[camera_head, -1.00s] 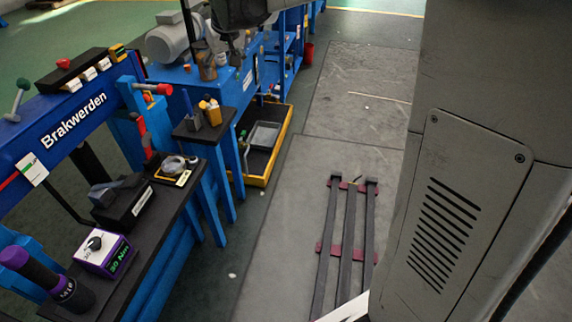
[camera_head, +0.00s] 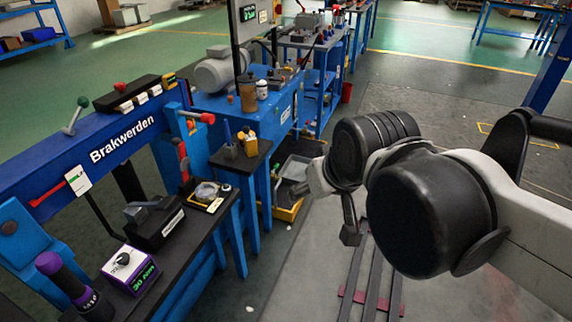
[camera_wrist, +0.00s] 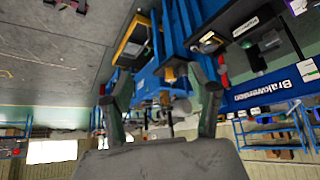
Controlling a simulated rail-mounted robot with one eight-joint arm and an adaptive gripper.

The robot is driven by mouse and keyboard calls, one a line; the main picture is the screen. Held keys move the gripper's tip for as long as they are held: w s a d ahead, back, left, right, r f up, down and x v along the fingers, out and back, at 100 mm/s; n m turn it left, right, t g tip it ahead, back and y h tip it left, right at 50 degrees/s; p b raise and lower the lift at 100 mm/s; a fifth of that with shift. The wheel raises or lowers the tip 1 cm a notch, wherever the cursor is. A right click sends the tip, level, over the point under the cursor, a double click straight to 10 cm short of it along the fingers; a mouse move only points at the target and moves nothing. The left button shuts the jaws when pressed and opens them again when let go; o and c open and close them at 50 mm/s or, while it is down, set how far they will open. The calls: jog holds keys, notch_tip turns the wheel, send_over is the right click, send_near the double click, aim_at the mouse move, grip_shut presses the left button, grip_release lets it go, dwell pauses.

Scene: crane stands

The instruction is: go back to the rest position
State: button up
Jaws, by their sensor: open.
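My gripper (camera_wrist: 160,88) is open in the wrist view, its two fingers spread apart with nothing between them. In the head view, my arm's large black joints and white links fill the right half. The wrist view is upside down, with the benches seen far beyond the fingers.
The blue Brakwerden stand (camera_head: 60,160) is at left, with a purple-edged torque display (camera_head: 131,270) on its black shelf. A yellow tray (camera_head: 288,212) lies low beside the benches. Dark floor rails (camera_head: 372,285) run below my arm. Open floor lies behind.

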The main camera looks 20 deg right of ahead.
jog(key=s+f, duration=0.2)
jog(key=shift+s, duration=0.35)
notch_tip(320, 180, up, 7)
jog(key=p, duration=0.6)
jog(key=shift+f+p, duration=0.2)
jog(key=shift+p, duration=0.15)
